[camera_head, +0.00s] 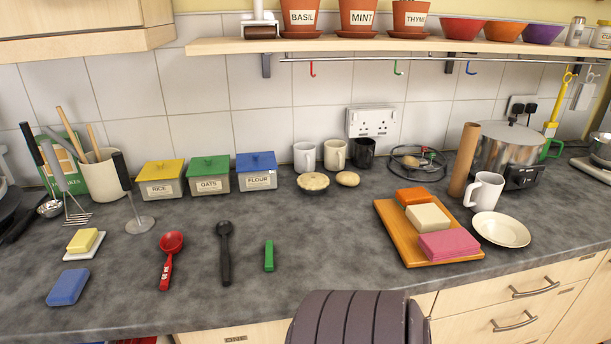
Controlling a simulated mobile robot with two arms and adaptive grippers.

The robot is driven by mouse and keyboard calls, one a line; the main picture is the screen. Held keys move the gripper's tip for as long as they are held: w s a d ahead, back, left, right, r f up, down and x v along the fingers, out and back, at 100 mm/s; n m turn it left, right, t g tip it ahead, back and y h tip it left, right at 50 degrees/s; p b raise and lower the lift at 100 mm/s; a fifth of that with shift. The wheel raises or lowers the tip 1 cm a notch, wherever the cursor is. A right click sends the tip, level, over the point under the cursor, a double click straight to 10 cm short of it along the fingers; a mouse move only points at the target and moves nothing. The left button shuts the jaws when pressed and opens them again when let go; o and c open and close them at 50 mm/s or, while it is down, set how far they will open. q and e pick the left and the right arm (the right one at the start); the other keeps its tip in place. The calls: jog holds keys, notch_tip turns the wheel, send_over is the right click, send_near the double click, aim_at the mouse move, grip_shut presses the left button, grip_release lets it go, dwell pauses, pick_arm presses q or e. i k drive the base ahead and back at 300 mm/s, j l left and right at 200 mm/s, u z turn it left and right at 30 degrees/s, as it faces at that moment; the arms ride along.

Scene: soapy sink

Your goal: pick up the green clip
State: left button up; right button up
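The green clip (269,255) is a small, narrow green bar lying flat on the dark grey countertop (330,240). It lies to the right of a black spoon (225,252), apart from it, with its long side pointing from front to back. Nothing covers it or touches it. Neither of my grippers shows in the head view, so I cannot see their fingers or what they hold.
A red spoon (170,258) lies left of the black one. An orange board (395,225) with several blocks sits to the right. Labelled tins (208,177) stand behind. A dark ribbed shape (358,320) rises at the bottom edge. Counter right of the clip is clear.

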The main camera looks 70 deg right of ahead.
aim_at(269, 251)
jog(key=z, duration=2.05)
